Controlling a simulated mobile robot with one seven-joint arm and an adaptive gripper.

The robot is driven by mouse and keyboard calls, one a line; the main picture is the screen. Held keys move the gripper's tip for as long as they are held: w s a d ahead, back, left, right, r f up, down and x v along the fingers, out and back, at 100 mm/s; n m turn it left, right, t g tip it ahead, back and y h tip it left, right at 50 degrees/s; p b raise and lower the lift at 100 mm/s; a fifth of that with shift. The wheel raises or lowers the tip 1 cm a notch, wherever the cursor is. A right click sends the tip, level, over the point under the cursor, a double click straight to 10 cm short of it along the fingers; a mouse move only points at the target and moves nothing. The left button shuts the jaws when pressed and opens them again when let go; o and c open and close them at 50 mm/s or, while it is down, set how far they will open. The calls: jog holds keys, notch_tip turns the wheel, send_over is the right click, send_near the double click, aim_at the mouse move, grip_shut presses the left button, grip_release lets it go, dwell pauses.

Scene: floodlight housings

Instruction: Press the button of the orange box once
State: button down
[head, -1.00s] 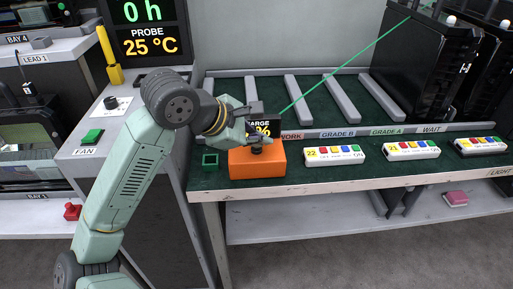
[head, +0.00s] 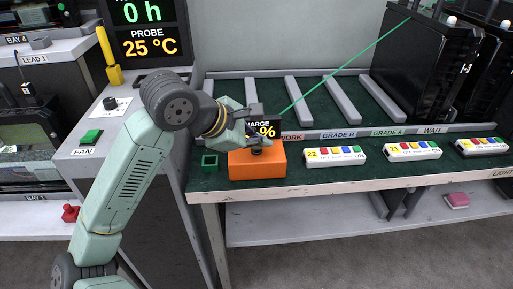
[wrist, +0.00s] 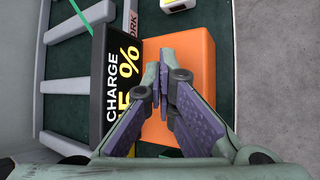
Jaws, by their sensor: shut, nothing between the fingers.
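The orange box (head: 270,164) stands on the green bench top near its front left corner, and it also shows in the wrist view (wrist: 195,60). A black display reading CHARGE and a percent sign (wrist: 112,75) stands at its back. My gripper (head: 257,146) is shut and empty, with its fingertips over the top of the orange box. In the wrist view my closed fingers (wrist: 165,62) cover the middle of the box top. The button is hidden behind the fingers, so I cannot tell whether they touch it.
White strips with coloured buttons (head: 335,154) lie to the right along the bench front. A small green square frame (head: 210,160) lies left of the box. Grey divider bars (head: 340,99) and black cases (head: 425,60) stand behind. A green FAN button (head: 92,136) is on the left cabinet.

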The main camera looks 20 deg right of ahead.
aim_at(258, 151)
jog(key=shift+r, duration=0.75)
jog(key=shift+r+p, duration=1.25)
jog(key=shift+r, duration=1.3)
